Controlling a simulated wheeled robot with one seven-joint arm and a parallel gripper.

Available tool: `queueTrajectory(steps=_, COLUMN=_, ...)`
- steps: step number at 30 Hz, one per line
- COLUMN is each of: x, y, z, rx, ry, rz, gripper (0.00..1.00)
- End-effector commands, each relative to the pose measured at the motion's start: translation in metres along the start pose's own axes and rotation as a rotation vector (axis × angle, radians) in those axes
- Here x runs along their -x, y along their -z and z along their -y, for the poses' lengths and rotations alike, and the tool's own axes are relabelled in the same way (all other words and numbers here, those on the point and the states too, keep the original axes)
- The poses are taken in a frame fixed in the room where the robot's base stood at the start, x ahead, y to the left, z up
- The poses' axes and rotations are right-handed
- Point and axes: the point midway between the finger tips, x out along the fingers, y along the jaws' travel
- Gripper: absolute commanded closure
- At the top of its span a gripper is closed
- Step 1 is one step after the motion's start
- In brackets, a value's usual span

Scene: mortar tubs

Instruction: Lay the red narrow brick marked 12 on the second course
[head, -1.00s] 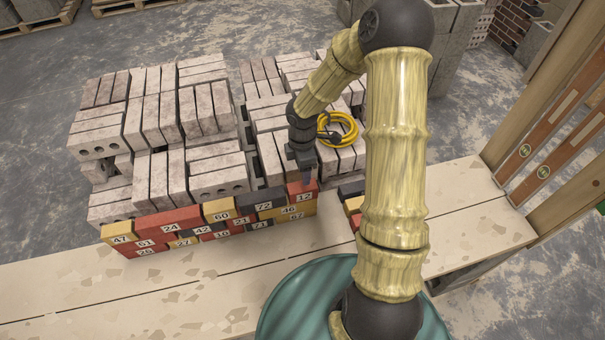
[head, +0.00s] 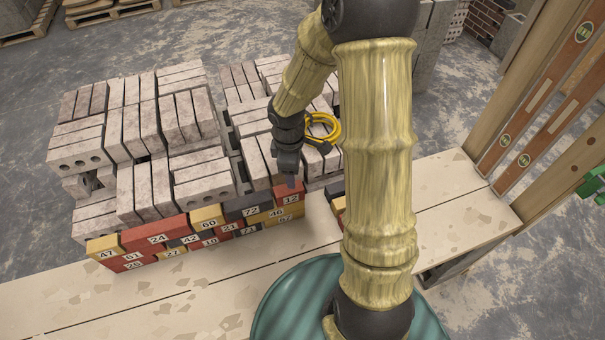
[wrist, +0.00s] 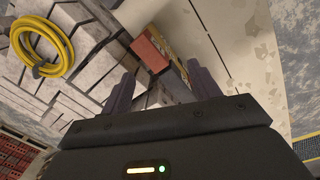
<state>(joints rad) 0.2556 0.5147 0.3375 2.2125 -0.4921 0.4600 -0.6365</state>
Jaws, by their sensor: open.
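The red narrow brick marked 12 (head: 289,194) lies at the right end of the wall's top row, beside the black brick marked 72 (head: 247,206) and above the yellow brick marked 46 (head: 276,213). My gripper (head: 291,181) is just above the brick marked 12, open and empty. In the wrist view my gripper (wrist: 163,88) has its fingers spread, and a red brick end (wrist: 150,47) shows beyond them, apart from both fingers. Its number cannot be read there. Whether the fingertips touch the brick in the head view is hard to tell.
Stacks of grey bricks (head: 140,120) stand close behind the wall. A yellow hose coil (head: 325,128) lies on them. More coloured bricks (head: 338,203) sit right of the wall, partly hidden by my arm. The pale plank bench (head: 150,300) is clear in front.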

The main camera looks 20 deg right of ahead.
Motion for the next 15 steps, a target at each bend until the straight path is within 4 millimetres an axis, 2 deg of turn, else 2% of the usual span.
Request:
queueTrajectory(steps=1, x=0.015, y=-0.005, z=0.009, rx=-0.096, ry=-0.02, rz=0.0, gripper=0.38)
queueTrajectory(steps=9, x=0.072, y=-0.03, z=0.057, rx=-0.708, ry=-0.081, rz=-0.091, gripper=0.38)
queueTrajectory(steps=15, x=0.096, y=-0.042, z=0.084, rx=-1.056, ry=-0.078, rz=-0.189, gripper=0.38)
